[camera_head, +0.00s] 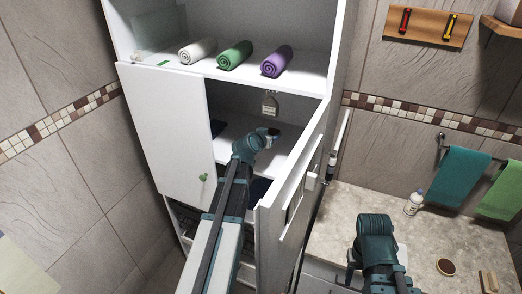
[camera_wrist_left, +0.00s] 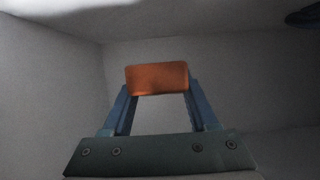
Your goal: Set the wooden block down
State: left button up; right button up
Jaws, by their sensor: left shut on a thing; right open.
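In the left wrist view, the wooden block (camera_wrist_left: 157,78) shows as an orange-brown piece with rounded corners. My left gripper (camera_wrist_left: 158,90) is shut on it, with one blue finger on each side. In the head view, my left gripper (camera_head: 268,134) reaches into the open compartment of the white cabinet (camera_head: 168,120). The block itself cannot be made out there. Whether its underside touches a surface cannot be told. My right gripper (camera_head: 374,236) is above the stone counter (camera_head: 335,215), open; its fingers are hard to make out.
The open cabinet door (camera_head: 292,185) stands close to the right of my left arm. A padlock-like tag (camera_head: 270,105) hangs above my left gripper. Rolled towels (camera_head: 235,55) lie on the upper shelf. A white bottle (camera_head: 414,203) stands on the counter.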

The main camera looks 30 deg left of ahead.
aim_at(270, 157)
pick_arm(q)
jog(key=shift+f+b, duration=3.65)
jog(key=shift+f, duration=0.55)
jog(key=shift+f, duration=0.1)
jog(key=o, duration=1.4)
jog(key=shift+c, duration=0.2)
